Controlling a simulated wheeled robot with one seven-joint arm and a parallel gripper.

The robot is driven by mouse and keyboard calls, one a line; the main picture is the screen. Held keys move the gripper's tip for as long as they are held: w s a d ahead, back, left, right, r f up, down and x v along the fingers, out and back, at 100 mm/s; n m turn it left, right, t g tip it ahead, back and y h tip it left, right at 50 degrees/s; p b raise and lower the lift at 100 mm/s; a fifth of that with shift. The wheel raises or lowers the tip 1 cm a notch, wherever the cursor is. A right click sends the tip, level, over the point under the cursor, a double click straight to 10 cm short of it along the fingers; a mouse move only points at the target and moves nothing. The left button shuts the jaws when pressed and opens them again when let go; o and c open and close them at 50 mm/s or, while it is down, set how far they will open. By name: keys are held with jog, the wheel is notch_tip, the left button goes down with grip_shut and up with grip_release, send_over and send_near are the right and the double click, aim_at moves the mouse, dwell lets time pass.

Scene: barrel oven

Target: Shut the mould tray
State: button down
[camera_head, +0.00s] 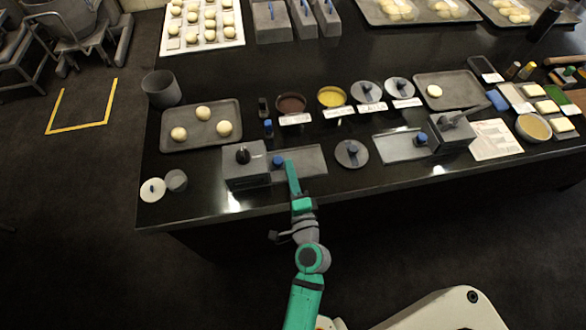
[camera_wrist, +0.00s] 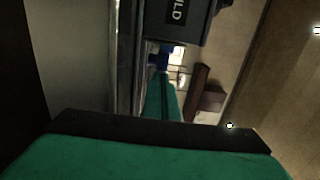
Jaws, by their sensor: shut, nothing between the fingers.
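The mould tray (camera_head: 311,161) is a flat grey tray that sticks out to the right of a grey box (camera_head: 246,165) with a black knob on top, near the counter's front edge. A blue knob (camera_head: 278,161) stands at the tray's box end; blue also shows in the wrist view (camera_wrist: 161,56). My gripper (camera_head: 290,164) is shut and empty, low over the tray, just right of the blue knob. I cannot tell whether it touches the knob. In the wrist view the green fingers (camera_wrist: 161,97) point towards the dark box (camera_wrist: 180,20), whose label is partly cut off and ends in "LD".
A similar grey box (camera_head: 452,134) with its tray (camera_head: 393,149) out to the left stands further right. A round grey lid (camera_head: 351,153) lies between. A dough tray (camera_head: 201,139), bowls and a white lidded pot (camera_head: 152,190) are around. The counter's front strip is clear.

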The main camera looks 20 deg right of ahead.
aim_at(304, 178)
jog(key=shift+w+a, duration=0.15)
jog(key=shift+a, duration=0.25)
jog(key=shift+d, duration=0.55)
jog(key=s+d, duration=0.2)
jog(key=d, duration=0.1)
jog(key=shift+s, duration=0.35)
jog(key=s+a, duration=0.1)
jog(key=s, duration=0.8)
jog(key=shift+a, duration=0.25)
jog(key=shift+w, duration=0.1)
